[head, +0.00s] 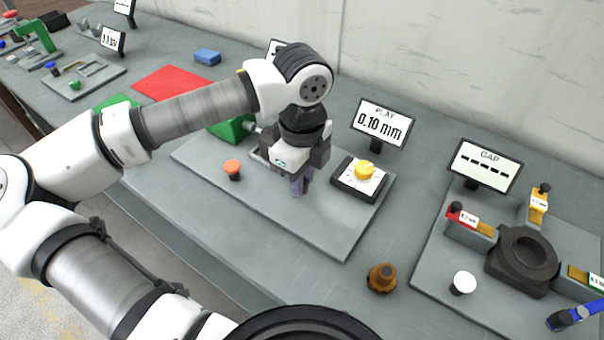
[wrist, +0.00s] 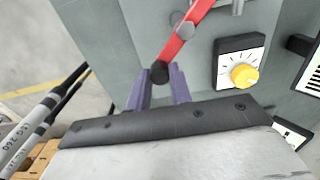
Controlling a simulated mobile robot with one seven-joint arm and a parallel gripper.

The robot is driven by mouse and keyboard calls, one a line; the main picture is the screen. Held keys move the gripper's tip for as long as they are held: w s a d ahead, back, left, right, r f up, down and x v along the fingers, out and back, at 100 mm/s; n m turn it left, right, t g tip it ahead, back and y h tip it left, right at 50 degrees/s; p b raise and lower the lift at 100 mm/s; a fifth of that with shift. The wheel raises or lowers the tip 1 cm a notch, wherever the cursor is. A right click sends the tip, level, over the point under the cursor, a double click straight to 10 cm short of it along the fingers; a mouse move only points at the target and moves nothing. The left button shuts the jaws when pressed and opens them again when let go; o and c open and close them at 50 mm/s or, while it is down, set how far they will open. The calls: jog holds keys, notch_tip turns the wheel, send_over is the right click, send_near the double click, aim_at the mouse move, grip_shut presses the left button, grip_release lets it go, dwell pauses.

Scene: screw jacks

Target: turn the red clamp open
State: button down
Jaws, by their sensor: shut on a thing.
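The red clamp (wrist: 184,40) shows in the wrist view as a slanting red lever with a black knob (wrist: 159,74) at its near end and a grey bolt head (wrist: 181,26) along its arm. My gripper (head: 299,187) points down over the grey plate in the head view. In the wrist view its two purple fingers stand on either side of the black knob and are shut on it. The lever's far end runs out of the top of the wrist view. In the head view my gripper and wrist hide the clamp.
Right of my gripper is a yellow dial (head: 364,170) on a black-edged box, with a display (head: 381,123) reading 0.10 mm behind it. An orange button (head: 232,167) stands to the left. A brown knob (head: 382,278) sits in front. The plate's front (head: 290,222) is clear.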

jog(key=shift+a+f+b, duration=0.1)
jog(key=shift+f+b, duration=0.05)
jog(key=shift+b, duration=0.25)
jog(key=shift+a+f+m+b, duration=0.1)
jog(key=shift+a+m+b, duration=0.1)
jog(key=shift+m+b, duration=0.5)
jog(key=w+a+m+b, duration=0.4)
jog(key=m+b, duration=0.7)
jog(key=m, duration=0.5)
jog(key=shift+w+a+r, duration=0.15)
jog(key=shift+a+r, duration=0.1)
jog(key=shift+a, duration=0.65)
jog(key=shift+m, duration=0.4)
jog(key=c, duration=1.3)
grip_release()
jog(key=shift+o, duration=0.2)
